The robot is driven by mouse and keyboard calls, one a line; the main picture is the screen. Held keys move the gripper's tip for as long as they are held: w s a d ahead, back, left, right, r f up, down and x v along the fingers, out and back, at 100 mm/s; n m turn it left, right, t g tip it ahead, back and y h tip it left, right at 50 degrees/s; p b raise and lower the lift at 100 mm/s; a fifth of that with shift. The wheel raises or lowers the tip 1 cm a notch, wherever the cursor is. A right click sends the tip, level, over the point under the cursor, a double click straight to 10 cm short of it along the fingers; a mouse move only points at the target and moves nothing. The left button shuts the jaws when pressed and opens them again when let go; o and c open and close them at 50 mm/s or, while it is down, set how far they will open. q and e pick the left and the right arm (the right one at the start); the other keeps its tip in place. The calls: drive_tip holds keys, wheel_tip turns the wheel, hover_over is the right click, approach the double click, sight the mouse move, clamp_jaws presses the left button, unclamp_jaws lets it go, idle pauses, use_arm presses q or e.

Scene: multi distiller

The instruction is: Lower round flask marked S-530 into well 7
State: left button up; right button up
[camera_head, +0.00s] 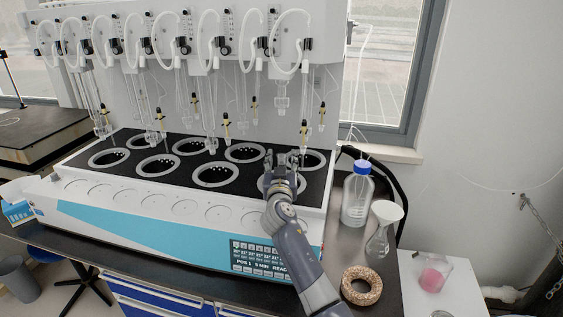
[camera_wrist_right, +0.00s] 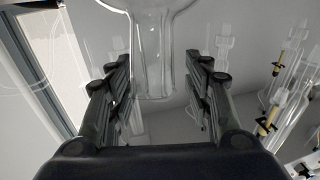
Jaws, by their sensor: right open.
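My right gripper (camera_head: 283,160) stands upright over the front right part of the black heating block (camera_head: 188,190), in front of a ring-shaped well (camera_head: 312,161). It is open. In the right wrist view, a clear glass piece with a wide top and narrow lower end (camera_wrist_right: 153,80) shows between the spread fingers, apart from them. I cannot tell whether it is a flask or a hanging glass fitting. No S-530 mark or well number is legible. Another well is partly hidden behind my gripper. My left gripper is out of view.
Glass tubes with yellow-black valves (camera_head: 226,125) hang over the wells. A blue-capped bottle (camera_head: 357,200), a glass vessel with wide white top (camera_head: 379,240) and a cork ring (camera_head: 361,285) stand at right. A vessel with pink content (camera_head: 433,279) stands on a white surface.

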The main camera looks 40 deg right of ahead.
drive_tip(key=shift+f, duration=0.1)
drive_tip(key=v, duration=1.2)
